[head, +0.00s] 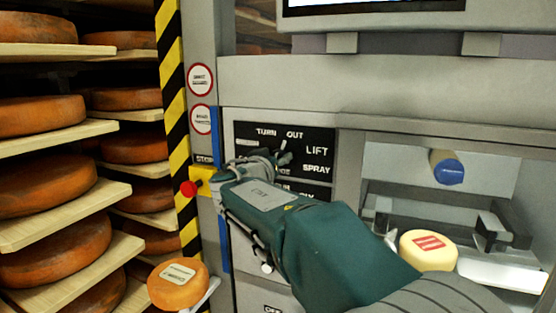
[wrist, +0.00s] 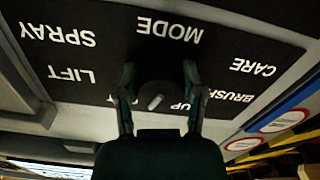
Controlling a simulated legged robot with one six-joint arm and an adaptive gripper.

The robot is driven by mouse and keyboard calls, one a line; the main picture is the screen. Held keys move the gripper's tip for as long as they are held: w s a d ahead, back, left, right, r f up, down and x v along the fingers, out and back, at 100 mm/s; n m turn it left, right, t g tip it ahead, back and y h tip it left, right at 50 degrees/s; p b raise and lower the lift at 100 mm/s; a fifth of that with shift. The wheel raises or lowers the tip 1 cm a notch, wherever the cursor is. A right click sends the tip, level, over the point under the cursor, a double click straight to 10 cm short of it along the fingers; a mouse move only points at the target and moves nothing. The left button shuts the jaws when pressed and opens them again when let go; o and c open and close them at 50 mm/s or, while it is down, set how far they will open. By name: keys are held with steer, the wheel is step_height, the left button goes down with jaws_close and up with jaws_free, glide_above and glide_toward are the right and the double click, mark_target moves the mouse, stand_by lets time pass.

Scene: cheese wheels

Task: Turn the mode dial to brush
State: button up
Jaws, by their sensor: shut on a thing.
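The mode dial (wrist: 155,101) is a dark round knob with a pale mark, in the middle of the black panel in the wrist view. My gripper (wrist: 158,78) has one finger on each side of the dial and is shut on it. The view is upside down; the word BRUSH (wrist: 235,97) shows right of the dial, with CARE above it and LIFT and SPRAY to the left. The word below the dial is partly hidden. In the head view my gripper (head: 268,158) covers most of the dial. I cannot tell which word the mark points to.
Another black panel section lies just below the dial, partly behind my arm. A red button (head: 189,188) on a yellow box is close on the left. Shelves of cheese wheels (head: 45,188) fill the left side. A pale cheese (head: 429,250) sits in the machine bay at right.

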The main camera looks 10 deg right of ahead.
steer(key=n, duration=0.4)
steer(key=shift+a+r+n, duration=0.1)
steer(key=shift+n, duration=0.2)
steer(key=n, duration=0.4)
steer(key=shift+n, duration=0.3)
steer(key=n, duration=0.4)
steer(key=shift+n, duration=0.3)
steer(key=shift+a+n, duration=0.1)
steer(key=shift+n, duration=1.7)
steer(key=shift+f, duration=0.25)
steer(key=o, duration=1.1)
steer(key=shift+a, duration=0.15)
steer(key=shift+o, duration=0.2)
steer(key=shift+a+r, duration=0.1)
